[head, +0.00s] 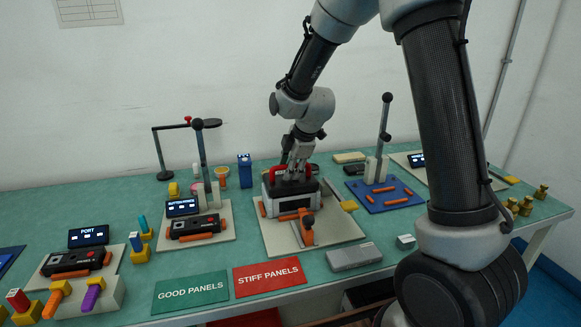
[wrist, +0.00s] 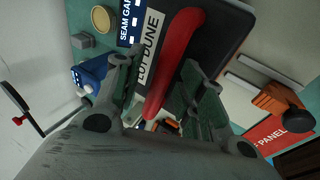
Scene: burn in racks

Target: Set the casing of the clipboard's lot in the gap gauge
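A dark casing with a red handle (head: 278,176) stands on the beige board (head: 340,232) in the middle of the table. In the wrist view the red handle (wrist: 176,58) crosses the picture between my fingers, beside a white label reading "LOT DUNE" (wrist: 147,52). My gripper (head: 296,172) points down over the casing. In the wrist view my gripper (wrist: 162,85) has its fingers apart on either side of the handle; a gap shows on the left, and contact on the right cannot be told. A blue label reading "SEAM GA..." (wrist: 128,20) is partly cut off. I cannot pick out the clipboard.
An orange clamp (head: 306,230) stands at the board's front. Right is a blue fixture (head: 385,198) with a tall lever. Green "GOOD PANELS" (head: 190,291) and red "STIFF PANELS" (head: 269,277) mats lie in front.

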